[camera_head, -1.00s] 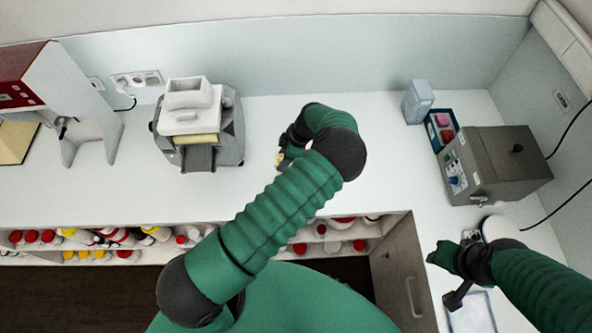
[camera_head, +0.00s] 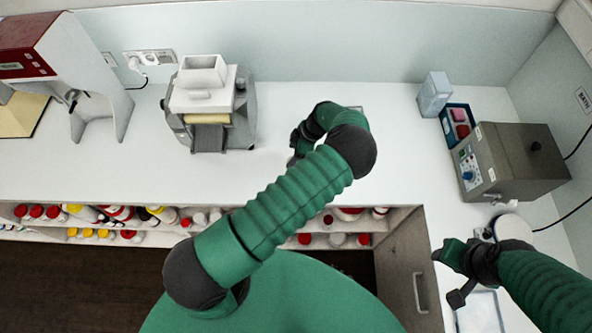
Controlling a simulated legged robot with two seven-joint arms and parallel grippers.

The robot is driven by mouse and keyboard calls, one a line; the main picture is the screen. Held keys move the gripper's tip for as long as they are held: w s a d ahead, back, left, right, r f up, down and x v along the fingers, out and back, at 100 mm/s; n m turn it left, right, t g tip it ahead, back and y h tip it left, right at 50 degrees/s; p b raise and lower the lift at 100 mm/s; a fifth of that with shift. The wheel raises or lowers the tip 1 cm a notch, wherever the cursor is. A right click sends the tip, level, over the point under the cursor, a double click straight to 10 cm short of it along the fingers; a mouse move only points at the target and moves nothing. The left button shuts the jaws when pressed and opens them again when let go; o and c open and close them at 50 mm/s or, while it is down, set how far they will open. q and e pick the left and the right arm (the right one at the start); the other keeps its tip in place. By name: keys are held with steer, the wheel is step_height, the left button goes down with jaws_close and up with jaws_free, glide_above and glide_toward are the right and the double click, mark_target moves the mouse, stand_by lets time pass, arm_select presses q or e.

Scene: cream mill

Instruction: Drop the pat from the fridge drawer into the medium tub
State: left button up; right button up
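My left arm reaches over the middle of the white counter, and its dark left gripper (camera_head: 296,152) is low over the counter, largely hidden behind the green arm. I cannot see whether its fingers are open or shut. I cannot make out the pat now. I cannot pick out the medium tub for sure. A cabinet front with a handle (camera_head: 421,292) lies under the right counter; I cannot tell if it is the fridge drawer. My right gripper (camera_head: 458,297) is at the lower right, beside a pale tray (camera_head: 482,311); its fingers are unclear.
A grey-white machine (camera_head: 205,105) stands back left, near a red-topped machine (camera_head: 30,48). At the right are a grey-blue container (camera_head: 434,94), a dark blue box (camera_head: 457,127) with pink and red items and a brown-grey unit (camera_head: 510,160). Bottles (camera_head: 110,213) fill shelves below. The counter's middle left is clear.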

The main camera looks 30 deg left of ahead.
arm_select(q)
steer(key=shift+o, duration=0.2)
steer(key=shift+s+a+r, duration=0.2)
steer(key=shift+s, duration=0.2)
steer(key=shift+d, duration=0.1)
steer(key=shift+w+d, duration=0.1)
steer(key=shift+d, duration=0.05)
steer(key=p+v, duration=0.4)
steer(key=v, duration=1.2)
steer(key=shift+r, duration=0.35)
arm_select(e)
steer(key=v, duration=0.4)
steer(key=shift+w+d+r, duration=0.1)
steer(key=shift+w+d, duration=0.1)
steer(key=shift+d, duration=0.05)
